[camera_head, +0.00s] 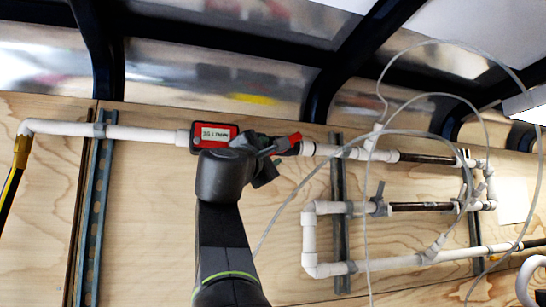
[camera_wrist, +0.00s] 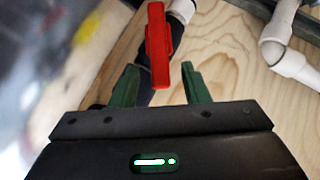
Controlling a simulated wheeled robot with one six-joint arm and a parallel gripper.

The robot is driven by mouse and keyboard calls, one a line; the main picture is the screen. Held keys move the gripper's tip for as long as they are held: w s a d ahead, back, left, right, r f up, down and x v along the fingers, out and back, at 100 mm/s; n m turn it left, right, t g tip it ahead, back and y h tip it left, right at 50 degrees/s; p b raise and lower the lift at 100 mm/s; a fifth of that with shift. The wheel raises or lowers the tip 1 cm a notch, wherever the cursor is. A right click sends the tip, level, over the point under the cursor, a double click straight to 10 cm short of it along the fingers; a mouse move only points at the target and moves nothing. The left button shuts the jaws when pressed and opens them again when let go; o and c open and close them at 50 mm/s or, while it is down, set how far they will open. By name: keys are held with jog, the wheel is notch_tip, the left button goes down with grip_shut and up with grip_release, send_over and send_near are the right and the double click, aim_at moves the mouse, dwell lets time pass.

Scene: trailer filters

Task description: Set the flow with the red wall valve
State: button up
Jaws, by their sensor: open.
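The red valve handle (camera_wrist: 158,45) lies between and just beyond the fingertips of my gripper (camera_wrist: 162,82) in the wrist view. The green fingers are apart, one on each side of the handle, and I cannot tell whether either touches it. In the head view the red handle (camera_head: 288,142) shows at the right end of my gripper (camera_head: 272,160), on the upper white pipe. The valve body is mostly hidden behind my wrist. A red flow meter (camera_head: 214,135) with a display reading about 35 L/min sits on the same pipe to the left.
White pipes (camera_head: 330,270) with grey fittings loop at the right of the wooden wall (camera_head: 140,220). Thin clear hoses (camera_head: 365,215) hang in front of them. Metal rails (camera_head: 92,205) stand upright behind the pipes. A yellow and black pipe (camera_head: 13,180) runs down at far left.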

jog(key=b+v, duration=0.2)
jog(key=v, duration=0.8)
jog(key=shift+w, duration=0.15)
jog(key=p+x, duration=0.4)
jog(key=x, duration=1)
jog(key=shift+s, duration=0.2)
